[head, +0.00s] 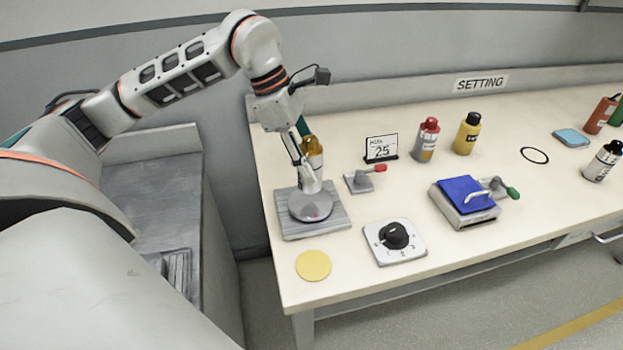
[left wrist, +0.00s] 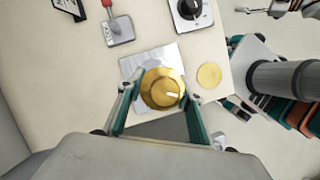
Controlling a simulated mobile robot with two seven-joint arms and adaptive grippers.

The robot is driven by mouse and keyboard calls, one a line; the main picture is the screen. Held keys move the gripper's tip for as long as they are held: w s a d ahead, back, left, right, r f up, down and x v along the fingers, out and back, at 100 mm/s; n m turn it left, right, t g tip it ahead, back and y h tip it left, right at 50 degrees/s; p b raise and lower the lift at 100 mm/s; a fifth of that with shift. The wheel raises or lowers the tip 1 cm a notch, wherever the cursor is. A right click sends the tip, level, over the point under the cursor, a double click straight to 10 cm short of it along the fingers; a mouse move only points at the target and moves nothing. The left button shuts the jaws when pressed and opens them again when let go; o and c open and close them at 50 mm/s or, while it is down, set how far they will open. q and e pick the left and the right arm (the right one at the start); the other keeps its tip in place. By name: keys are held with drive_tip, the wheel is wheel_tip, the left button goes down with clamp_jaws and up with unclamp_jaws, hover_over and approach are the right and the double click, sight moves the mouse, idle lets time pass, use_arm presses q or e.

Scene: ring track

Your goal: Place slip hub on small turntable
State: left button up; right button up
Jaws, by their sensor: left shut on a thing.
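My left gripper (head: 308,172) is shut on a gold, rounded slip hub (head: 313,150). In the left wrist view the gold hub (left wrist: 161,88), with a white mark on its face, sits between the two fingers (left wrist: 160,98). The small turntable (head: 311,206) is a grey disc with a small red mark, on a ribbed grey plate (head: 285,226) at the table's near left corner. The hub is held above the disc, apart from it in the head view. In the left wrist view the hub hides the disc, and part of the plate (left wrist: 133,66) shows.
A yellow disc (head: 313,265), a dial box (head: 395,242), a red-handled grey block (head: 361,181) and a "25" sign (head: 381,148) are close by. A blue-topped clamp (head: 464,201) and several bottles stand to the right. The table's left edge is near the plate.

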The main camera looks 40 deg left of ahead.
use_arm(q)
drive_tip(key=shift+f, duration=0.45)
drive_tip(key=shift+f+b, duration=0.3)
drive_tip(key=shift+f, duration=1.4)
drive_tip(key=shift+f, duration=0.1)
drive_tip(key=shift+f, duration=0.1)
drive_tip(key=o, duration=1.2)
drive_tip(key=shift+o, duration=0.2)
